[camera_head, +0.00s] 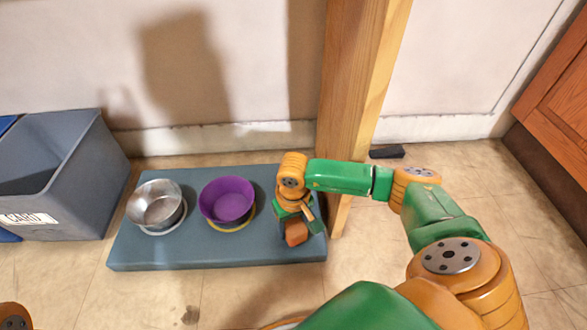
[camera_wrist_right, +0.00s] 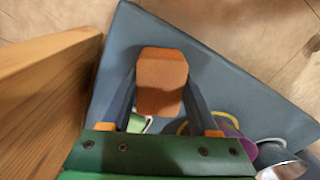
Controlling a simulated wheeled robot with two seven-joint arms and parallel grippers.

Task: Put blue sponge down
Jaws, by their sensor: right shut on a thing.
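My right gripper (camera_head: 296,222) is over the right end of a flat blue-grey slab (camera_head: 220,255) on the floor. In the right wrist view the gripper (camera_wrist_right: 160,90) is shut on an orange-brown block (camera_wrist_right: 162,72), with a finger on each side. The block also shows in the head view (camera_head: 296,233). I cannot tell whether it touches the slab. I see no sponge that looks blue. My left gripper is not in view.
A purple bowl (camera_head: 227,199) and a metal bowl (camera_head: 156,204) stand on the slab, left of the gripper. A wooden post (camera_head: 350,90) rises close behind the gripper. A grey bin (camera_head: 70,160) stands left. A green-and-white thing (camera_wrist_right: 138,123) shows near the fingers.

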